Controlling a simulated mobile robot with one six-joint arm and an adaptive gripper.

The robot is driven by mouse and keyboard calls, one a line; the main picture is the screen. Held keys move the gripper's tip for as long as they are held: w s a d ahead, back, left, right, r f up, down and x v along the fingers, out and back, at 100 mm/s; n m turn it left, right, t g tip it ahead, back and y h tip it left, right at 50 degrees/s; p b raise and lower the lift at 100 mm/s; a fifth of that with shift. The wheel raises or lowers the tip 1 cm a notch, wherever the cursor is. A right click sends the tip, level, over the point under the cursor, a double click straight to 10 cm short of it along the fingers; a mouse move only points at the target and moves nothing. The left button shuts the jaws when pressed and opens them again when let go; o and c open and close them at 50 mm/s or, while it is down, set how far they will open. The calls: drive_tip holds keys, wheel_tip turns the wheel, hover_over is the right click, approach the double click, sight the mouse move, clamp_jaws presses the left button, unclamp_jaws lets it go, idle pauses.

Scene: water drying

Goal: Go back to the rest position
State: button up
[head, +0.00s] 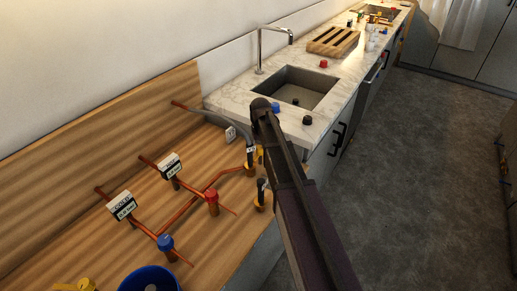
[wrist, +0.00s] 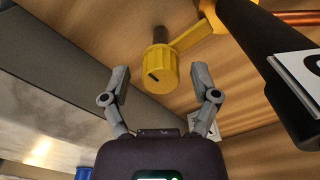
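In the wrist view my gripper (wrist: 161,82) is open, its two grey fingers spread apart with nothing held between them. A yellow valve knob (wrist: 158,67) shows beyond the gap between the fingertips; I cannot tell its exact distance, but no finger visibly touches it. In the head view my dark arm reaches up from the bottom right over the edge of the wooden counter, and I cannot make out the gripper fingers there.
Copper pipes with a red valve (head: 212,196), a blue valve (head: 165,242) and labelled signs stand on the wooden counter (head: 75,224). A blue bucket (head: 127,283) is at the bottom. A sink (head: 296,88) lies beyond my arm. The grey floor (head: 420,170) to the right is clear.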

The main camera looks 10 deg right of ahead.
drive_tip(key=shift+s, duration=0.1)
drive_tip(key=shift+r, duration=0.15)
drive_tip(key=shift+r+p, duration=0.25)
drive_tip(key=shift+p, duration=0.15)
wheel_tip(320, 180, up, 8)
drive_tip(key=p, duration=0.8)
drive_tip(key=shift+r, duration=0.15)
drive_tip(key=shift+r+p, duration=0.55)
drive_tip(key=shift+p, duration=0.15)
